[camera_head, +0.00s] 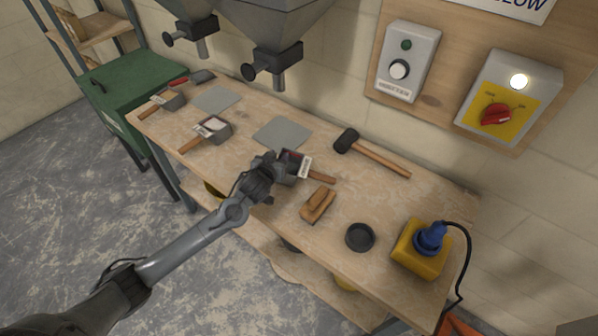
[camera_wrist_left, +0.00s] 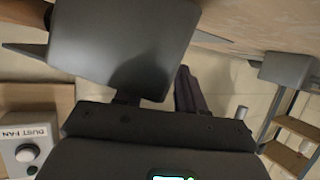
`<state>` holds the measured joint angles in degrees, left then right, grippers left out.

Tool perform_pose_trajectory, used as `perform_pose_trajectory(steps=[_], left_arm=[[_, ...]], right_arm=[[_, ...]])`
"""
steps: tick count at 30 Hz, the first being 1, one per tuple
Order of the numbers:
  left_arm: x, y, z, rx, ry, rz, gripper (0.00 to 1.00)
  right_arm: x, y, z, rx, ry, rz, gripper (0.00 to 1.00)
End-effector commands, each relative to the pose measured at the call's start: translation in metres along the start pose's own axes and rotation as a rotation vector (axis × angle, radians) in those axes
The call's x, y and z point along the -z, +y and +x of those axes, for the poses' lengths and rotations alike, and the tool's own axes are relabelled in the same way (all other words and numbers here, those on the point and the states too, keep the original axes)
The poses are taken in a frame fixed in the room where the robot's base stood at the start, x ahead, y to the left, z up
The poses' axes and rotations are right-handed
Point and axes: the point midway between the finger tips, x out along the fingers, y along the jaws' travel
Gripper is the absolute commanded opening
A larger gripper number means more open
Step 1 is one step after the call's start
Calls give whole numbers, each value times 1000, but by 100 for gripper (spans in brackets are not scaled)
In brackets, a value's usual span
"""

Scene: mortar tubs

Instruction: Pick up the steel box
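In the left wrist view a large grey steel surface (camera_wrist_left: 120,40) covers part of one finger of my left gripper (camera_wrist_left: 155,95). The fingers stand apart; whether they touch the box is hidden. My right gripper is not seen.
Grey plates (camera_head: 283,134), a mallet (camera_head: 372,154), a wooden float (camera_head: 318,205), a round black dish (camera_head: 360,237) and a yellow block with a blue tool (camera_head: 421,249) share the bench. Hoppers (camera_head: 265,30) overhang its back. A green cabinet (camera_head: 137,83) stands left.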

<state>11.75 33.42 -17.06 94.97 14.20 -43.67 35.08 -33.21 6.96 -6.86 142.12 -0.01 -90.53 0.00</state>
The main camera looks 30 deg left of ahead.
Motion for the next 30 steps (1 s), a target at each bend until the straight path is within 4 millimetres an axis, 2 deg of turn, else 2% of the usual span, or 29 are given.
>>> perform_pose_trajectory(steps=[3, 11, 30], left_arm=[[0, 0, 0, 0, 0, 0, 39], [0, 0, 0, 0, 0, 0, 0], [7, 0, -2, 0, 3, -3, 0]], right_arm=[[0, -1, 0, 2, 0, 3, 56], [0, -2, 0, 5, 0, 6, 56], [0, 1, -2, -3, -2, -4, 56]])
